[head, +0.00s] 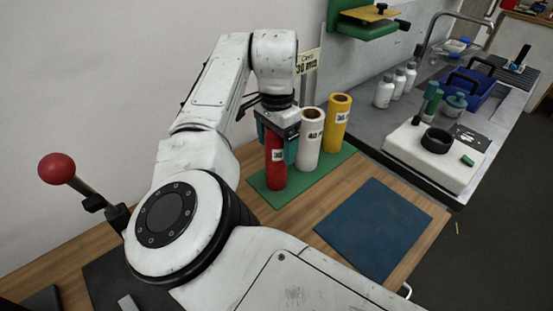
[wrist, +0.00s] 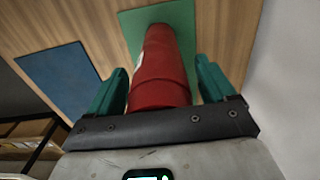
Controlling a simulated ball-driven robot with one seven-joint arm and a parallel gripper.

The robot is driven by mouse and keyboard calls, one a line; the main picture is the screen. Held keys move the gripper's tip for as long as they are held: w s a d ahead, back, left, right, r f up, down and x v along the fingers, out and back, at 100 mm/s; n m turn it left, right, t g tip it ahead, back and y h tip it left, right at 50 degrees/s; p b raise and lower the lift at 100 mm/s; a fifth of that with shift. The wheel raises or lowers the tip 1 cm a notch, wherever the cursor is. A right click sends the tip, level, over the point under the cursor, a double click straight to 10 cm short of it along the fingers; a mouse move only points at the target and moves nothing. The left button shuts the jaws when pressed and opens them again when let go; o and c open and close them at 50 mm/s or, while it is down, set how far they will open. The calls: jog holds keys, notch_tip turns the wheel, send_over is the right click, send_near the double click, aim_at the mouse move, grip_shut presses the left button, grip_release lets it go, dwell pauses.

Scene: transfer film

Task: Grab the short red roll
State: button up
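The short red roll (head: 275,172) stands upright on a green mat (head: 313,184) on the wooden bench, with a white number label on its side. It is shorter than the white roll (head: 309,140) and the yellow roll (head: 337,124) in the row beside it. My gripper (head: 278,152) is over the red roll from above, with its green fingers down around the upper part. In the wrist view the red roll (wrist: 160,75) lies between the two fingers, with a narrow gap showing on each side. The gripper looks open. The roll's top is partly hidden in the head view.
A blue mat (head: 374,228) lies bare at the right of the bench. A sign (head: 307,62) stands behind the rolls. A wall is at the left.

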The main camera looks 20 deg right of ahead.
grip_shut()
dwell(0.6)
jog(key=shift+r, duration=0.1)
